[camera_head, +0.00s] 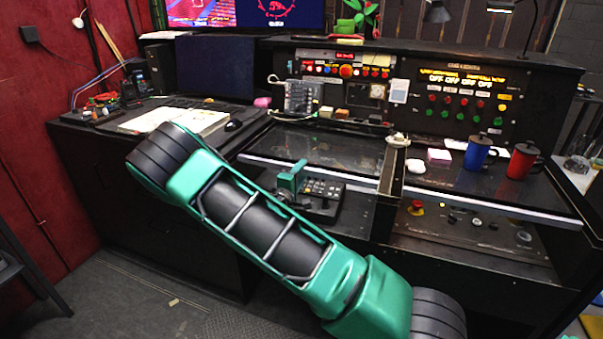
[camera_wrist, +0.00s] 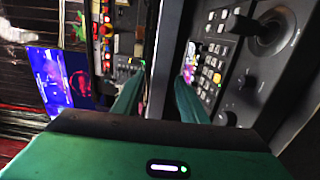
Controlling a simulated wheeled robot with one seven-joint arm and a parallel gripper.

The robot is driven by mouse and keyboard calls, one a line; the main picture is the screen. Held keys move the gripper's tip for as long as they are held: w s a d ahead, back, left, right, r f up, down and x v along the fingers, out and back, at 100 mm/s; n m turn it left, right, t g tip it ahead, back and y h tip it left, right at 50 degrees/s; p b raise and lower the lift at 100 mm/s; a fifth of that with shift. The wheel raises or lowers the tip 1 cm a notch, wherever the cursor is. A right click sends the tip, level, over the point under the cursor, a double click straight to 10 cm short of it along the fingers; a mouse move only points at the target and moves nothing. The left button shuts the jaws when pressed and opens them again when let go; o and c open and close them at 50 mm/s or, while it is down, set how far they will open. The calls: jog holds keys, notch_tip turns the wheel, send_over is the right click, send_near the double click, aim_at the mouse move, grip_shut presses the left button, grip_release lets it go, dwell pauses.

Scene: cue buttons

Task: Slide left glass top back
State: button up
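The left glass top (camera_head: 345,150) is a dark, glossy sheet with a pale metal front edge. It lies on the left part of the console, and an open compartment with a keypad and joystick panel (camera_head: 322,194) shows in front of it. My gripper (camera_head: 291,178) is at its front edge, over that panel. In the wrist view my gripper (camera_wrist: 157,88) has its two green fingers apart, with a dark, grey-edged bar running between them. I cannot tell whether either finger touches the bar. The keypad panel also shows in the wrist view (camera_wrist: 213,62), beside the right finger.
The right glass top (camera_head: 470,178) carries a blue mug (camera_head: 477,153) and a red mug (camera_head: 520,161). Button panels (camera_head: 457,99) stand behind the glass tops. An open book (camera_head: 185,119) and a keyboard lie at left. Small items sit along the back of the left glass top.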

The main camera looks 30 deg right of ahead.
jog(key=shift+w+d, duration=0.45)
jog(key=shift+d, duration=0.15)
jog(key=shift+c, duration=0.6)
grip_shut()
jog(key=shift+w, duration=0.1)
